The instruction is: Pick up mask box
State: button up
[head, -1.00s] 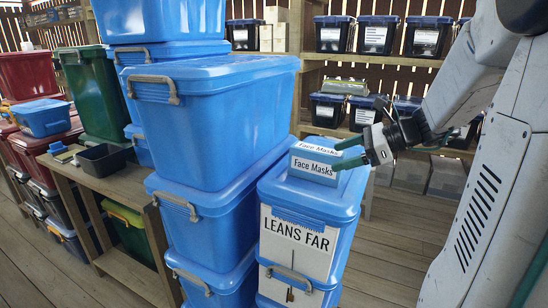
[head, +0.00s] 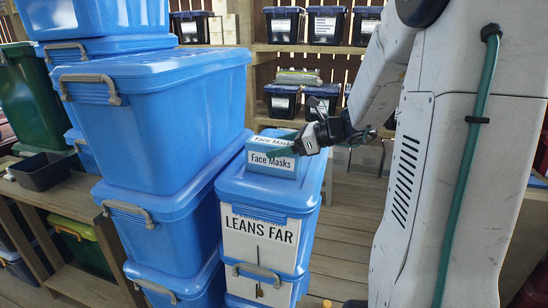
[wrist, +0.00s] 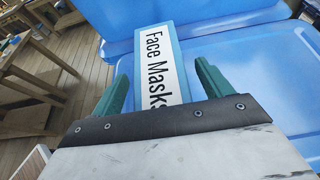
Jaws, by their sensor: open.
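The mask box (head: 271,158) is a small blue and white box labelled "Face Masks". It sits on the blue lid of the bin labelled "LEANS FAR" (head: 262,241). In the wrist view the box (wrist: 160,62) lies between the two green fingers of my gripper (wrist: 162,85), which are spread apart. The near end of the box is hidden behind the gripper body. I cannot tell whether a finger touches the box.
Tall stacked blue bins (head: 160,120) stand close on the left of the box. A wooden bench with a black tray (head: 40,171) is farther left. Shelves with dark lidded bins (head: 325,27) stand behind. Wooden floor (head: 345,240) is open to the right.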

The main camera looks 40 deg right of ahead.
jog(key=shift+c, duration=0.4)
jog(key=c, duration=1.1)
jog(key=shift+r, duration=0.1)
